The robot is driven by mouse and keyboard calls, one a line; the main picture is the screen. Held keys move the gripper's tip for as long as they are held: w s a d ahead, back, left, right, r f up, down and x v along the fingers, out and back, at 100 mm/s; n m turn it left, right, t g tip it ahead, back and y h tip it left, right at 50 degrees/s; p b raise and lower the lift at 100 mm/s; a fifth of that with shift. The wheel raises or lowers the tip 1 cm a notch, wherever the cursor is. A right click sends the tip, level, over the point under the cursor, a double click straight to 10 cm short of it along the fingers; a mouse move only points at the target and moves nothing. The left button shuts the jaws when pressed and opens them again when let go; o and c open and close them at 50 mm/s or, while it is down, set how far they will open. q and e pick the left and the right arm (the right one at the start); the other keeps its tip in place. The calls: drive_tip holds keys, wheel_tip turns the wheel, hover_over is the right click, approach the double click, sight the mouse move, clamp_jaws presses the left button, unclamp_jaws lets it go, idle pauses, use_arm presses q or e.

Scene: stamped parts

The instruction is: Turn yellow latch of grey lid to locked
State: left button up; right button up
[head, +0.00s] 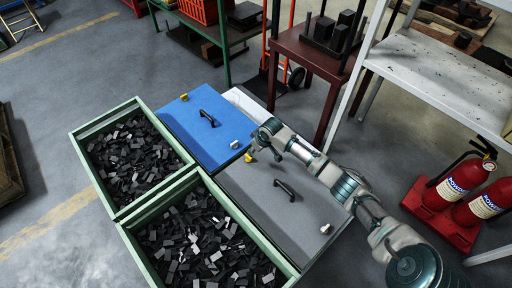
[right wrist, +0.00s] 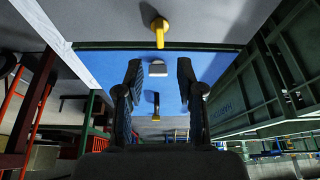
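The grey lid (head: 250,190) lies at the centre of the head view, with a black handle (head: 284,187) on it. Its small yellow latch (head: 249,157) is at its upper left corner, by the edge shared with the blue lid. In the right wrist view the yellow latch (right wrist: 160,30) is on the grey lid (right wrist: 215,22), its tab pointing down the picture toward the blue lid. My right gripper (head: 259,141) is close to the latch in the head view. In the right wrist view my right gripper (right wrist: 158,72) is open and empty, the latch beyond its fingertips. My left gripper is not in view.
The blue lid (head: 200,140) adjoins the grey lid, with its own yellow latch (head: 184,97) and a pale knob (head: 235,144). Green bins (head: 124,220) of dark parts stand left. A white shelf (head: 440,75) and red extinguishers (head: 464,185) are right.

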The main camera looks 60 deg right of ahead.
drive_tip(key=shift+v, duration=1.35)
